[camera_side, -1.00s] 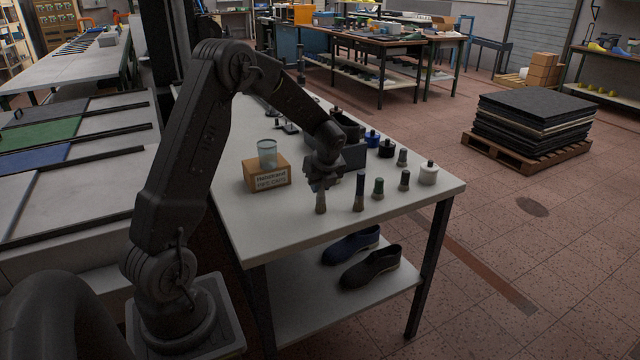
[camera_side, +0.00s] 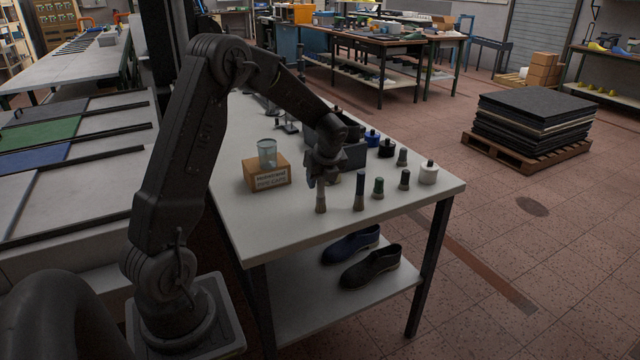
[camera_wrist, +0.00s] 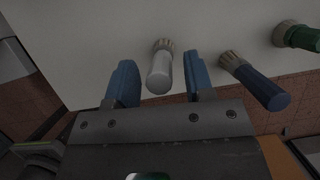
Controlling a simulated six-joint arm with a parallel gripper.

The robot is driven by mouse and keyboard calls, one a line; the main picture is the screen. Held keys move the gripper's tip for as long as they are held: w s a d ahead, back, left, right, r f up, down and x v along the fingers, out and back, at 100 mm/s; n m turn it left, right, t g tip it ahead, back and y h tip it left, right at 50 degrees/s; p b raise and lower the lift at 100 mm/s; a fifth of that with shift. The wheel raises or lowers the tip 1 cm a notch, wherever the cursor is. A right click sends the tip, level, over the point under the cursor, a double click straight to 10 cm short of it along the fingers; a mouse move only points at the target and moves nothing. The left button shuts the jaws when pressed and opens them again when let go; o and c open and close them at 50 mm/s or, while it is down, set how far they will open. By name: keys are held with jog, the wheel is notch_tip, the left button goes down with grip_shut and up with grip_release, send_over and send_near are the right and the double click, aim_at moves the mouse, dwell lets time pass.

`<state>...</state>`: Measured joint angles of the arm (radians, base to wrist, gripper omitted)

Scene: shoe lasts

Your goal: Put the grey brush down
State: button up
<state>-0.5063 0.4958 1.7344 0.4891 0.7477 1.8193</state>
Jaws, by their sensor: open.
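The grey brush (camera_side: 321,202) stands upright, bristles down, on the white table near its front edge. In the wrist view the grey brush (camera_wrist: 160,72) sits between the two blue fingers, with a gap on each side. My gripper (camera_side: 322,181) is open, right above and around the top of the brush. In the wrist view my gripper (camera_wrist: 161,80) shows both fingers apart and not touching the handle.
A blue-handled brush (camera_side: 359,192) stands close on the right, with a green-handled brush (camera_side: 378,188) beyond it. The front-left tabletop is bare.

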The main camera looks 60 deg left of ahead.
jog(key=v, duration=1)
jog(key=s+d+r+n+t+h, duration=0.1)
jog(key=s+d+r+n, duration=0.25)
jog(key=d, duration=0.35)
jog(key=s+d+r+n+t+h, duration=0.1)
jog(key=s+d+r+n+t, duration=0.15)
jog(key=s+d+n, duration=0.35)
jog(key=s+d+n+t+h, duration=0.1)
jog(key=s+d+n+h, duration=0.1)
jog(key=s+d+n, duration=0.7)
jog(key=s+d, duration=0.1)
jog(key=d, duration=0.1)
jog(key=shift+s+d+r+t+h, duration=0.2)
jog(key=shift+d+t+h, duration=0.1)
jog(key=shift+d+t, duration=0.1)
